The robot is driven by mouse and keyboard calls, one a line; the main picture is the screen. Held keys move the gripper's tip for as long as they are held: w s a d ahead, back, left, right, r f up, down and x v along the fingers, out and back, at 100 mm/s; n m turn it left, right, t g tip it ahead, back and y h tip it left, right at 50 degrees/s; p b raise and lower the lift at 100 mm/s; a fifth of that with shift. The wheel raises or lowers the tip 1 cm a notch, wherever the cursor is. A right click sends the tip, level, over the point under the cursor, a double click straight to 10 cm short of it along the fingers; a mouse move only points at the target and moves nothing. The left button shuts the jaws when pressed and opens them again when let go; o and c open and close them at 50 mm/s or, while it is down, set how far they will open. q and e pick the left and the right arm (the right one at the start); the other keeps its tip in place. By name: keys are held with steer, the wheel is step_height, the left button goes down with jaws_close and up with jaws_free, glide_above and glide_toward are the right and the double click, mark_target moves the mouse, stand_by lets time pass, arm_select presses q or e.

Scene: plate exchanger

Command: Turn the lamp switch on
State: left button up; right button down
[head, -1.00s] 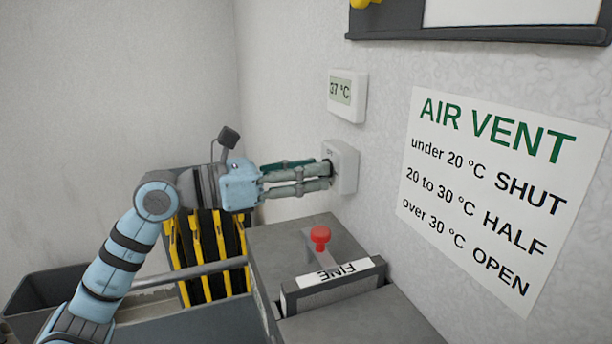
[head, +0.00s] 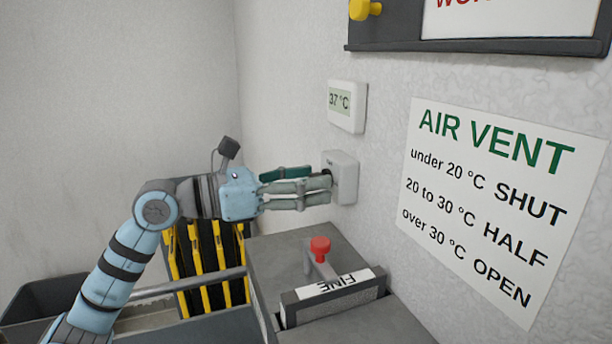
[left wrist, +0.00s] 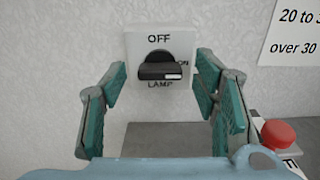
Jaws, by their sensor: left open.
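The lamp switch (head: 347,174) is a white box on the wall with a black rotary knob. In the left wrist view, OFF is printed at the top of its plate (left wrist: 140,50), ON at the right and LAMP below. The knob (left wrist: 160,67) has its bar lying level, and the white mark at the bar's right end is beside ON. My left gripper (head: 328,182) is in front of the switch. In the left wrist view its green-padded fingers (left wrist: 162,78) are spread, one on each side of the knob, with visible gaps.
A thermometer (head: 346,101) reading 37 °C is above the switch. An AIR VENT sign (head: 490,200) is on the wall to the right. Below are a red-knobbed lever (head: 320,245) and a box labelled FINE (head: 335,284). Yellow-edged plates (head: 205,265) stand below my left arm.

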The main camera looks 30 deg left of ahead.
arm_select(q)
step_height(320, 180, up, 10)
steer(key=shift+d+f, duration=0.1)
stand_by(0.4)
